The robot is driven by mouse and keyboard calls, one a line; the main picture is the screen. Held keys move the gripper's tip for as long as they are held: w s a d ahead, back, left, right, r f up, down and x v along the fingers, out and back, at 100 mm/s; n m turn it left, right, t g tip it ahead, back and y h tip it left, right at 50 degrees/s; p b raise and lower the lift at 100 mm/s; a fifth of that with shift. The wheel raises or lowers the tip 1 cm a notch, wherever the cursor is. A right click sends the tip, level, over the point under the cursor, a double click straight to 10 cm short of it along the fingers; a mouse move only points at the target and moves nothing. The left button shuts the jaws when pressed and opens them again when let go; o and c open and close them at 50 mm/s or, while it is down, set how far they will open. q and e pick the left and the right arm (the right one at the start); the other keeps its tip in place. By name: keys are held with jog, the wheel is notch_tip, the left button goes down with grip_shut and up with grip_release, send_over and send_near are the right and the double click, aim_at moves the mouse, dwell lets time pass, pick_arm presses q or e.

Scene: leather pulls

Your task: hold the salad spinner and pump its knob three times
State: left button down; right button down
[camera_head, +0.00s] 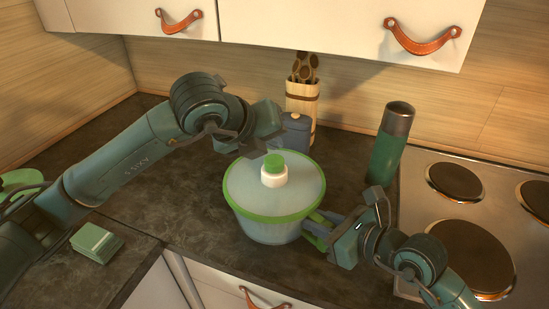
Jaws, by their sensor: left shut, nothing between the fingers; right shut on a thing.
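The salad spinner (245,190) stands upright on the dark counter, with a pale bowl and a lid edged in green. Its knob (274,178), white with a green top, sticks up from the middle of the lid. My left gripper (271,148) is shut and empty, pointing down just above the knob. I cannot tell whether it touches the knob. My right gripper (315,228) is shut on the spinner at the right side of its bowl, below the rim. The exact grip is partly hidden.
Behind the spinner stand a blue-grey jar (296,130) and a utensil holder (302,100). A green bottle (389,145) stands right of it, beside the hob (450,160). Cabinets with leather pulls (422,40) hang above.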

aim_at(271, 162)
pick_arm(q)
jog(key=shift+r, duration=2.1)
dwell(0.8)
notch_tip(271, 162, up, 4)
jog(key=shift+f, duration=0.1)
dwell(0.4)
jog(key=shift+f, duration=4.45)
jog(key=shift+f, duration=0.1)
jog(key=shift+f, duration=0.3)
